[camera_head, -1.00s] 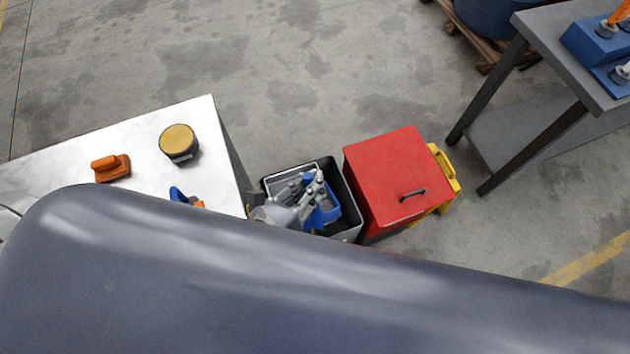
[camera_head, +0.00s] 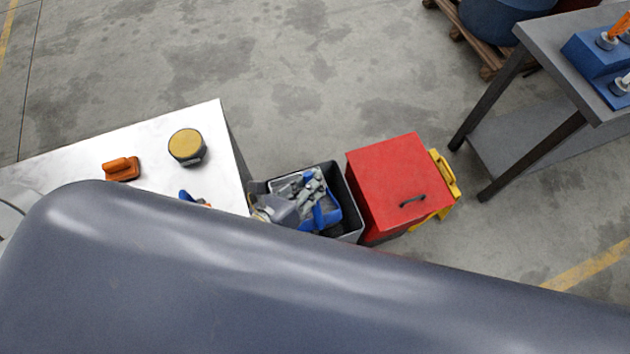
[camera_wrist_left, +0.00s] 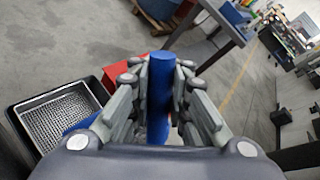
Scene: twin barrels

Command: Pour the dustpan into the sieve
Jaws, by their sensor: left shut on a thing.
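My left gripper (camera_head: 312,186) is over the dark bin (camera_head: 350,205) in the head view. It is shut on the blue handle of the dustpan (camera_wrist_left: 160,85), which stands between its fingers (camera_wrist_left: 158,100) in the left wrist view. More blue of the dustpan (camera_head: 328,217) shows around the gripper in the head view. The sieve (camera_wrist_left: 62,112), a grey mesh tray, sits in the dark bin to the left of the gripper in the wrist view. The dustpan's pan is mostly hidden, so its contents and tilt cannot be told. My right gripper is not in view.
A red box (camera_head: 395,180) with a black handle stands close right of the bin. A white table (camera_head: 90,155) on the left carries an orange tool (camera_head: 121,169) and a yellow-topped tin (camera_head: 187,146). A grey workbench (camera_head: 560,60) stands upper right. My dark body blocks the lower view.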

